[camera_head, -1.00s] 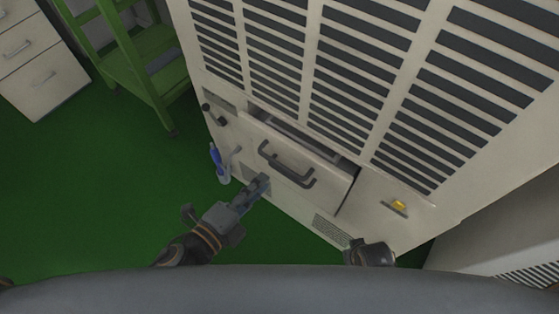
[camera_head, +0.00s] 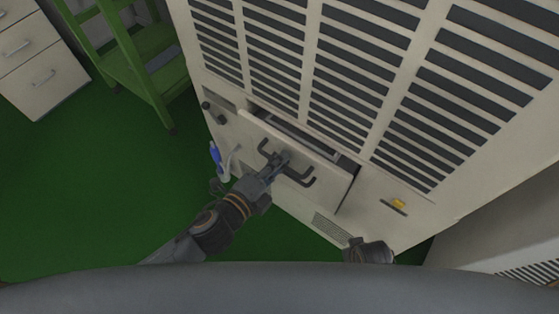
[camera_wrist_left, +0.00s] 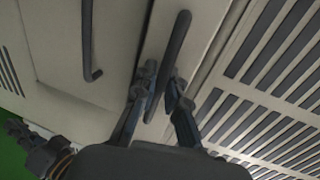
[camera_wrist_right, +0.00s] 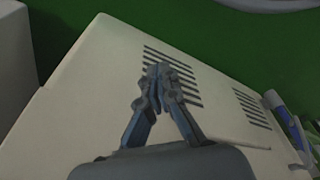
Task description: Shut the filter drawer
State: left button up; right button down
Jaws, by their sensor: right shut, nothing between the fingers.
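The filter drawer (camera_head: 325,178) in the pale cabinet stands partly out, with a dark gap (camera_head: 300,135) along its top edge. Its dark bar handle (camera_head: 303,182) is on the front. My left gripper (camera_head: 284,158) is at the drawer front and covers the middle of the handle in the head view. In the left wrist view its fingertips (camera_wrist_left: 161,78) are a little apart, with a dark strip between and behind them; contact cannot be told. The handle (camera_wrist_left: 88,40) shows to their left. My right gripper is shut and empty in the right wrist view (camera_wrist_right: 160,75).
A yellow switch (camera_head: 399,203) is right of the drawer. Dark knobs (camera_head: 213,112) and a blue-handled item (camera_head: 215,155) are at the cabinet's left. A green shelf rack (camera_head: 145,60) and white drawers (camera_head: 45,75) stand further left. Green floor between is clear.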

pick_arm(q)
grip_shut()
pick_arm(e)
jog(key=shift+r, duration=0.1)
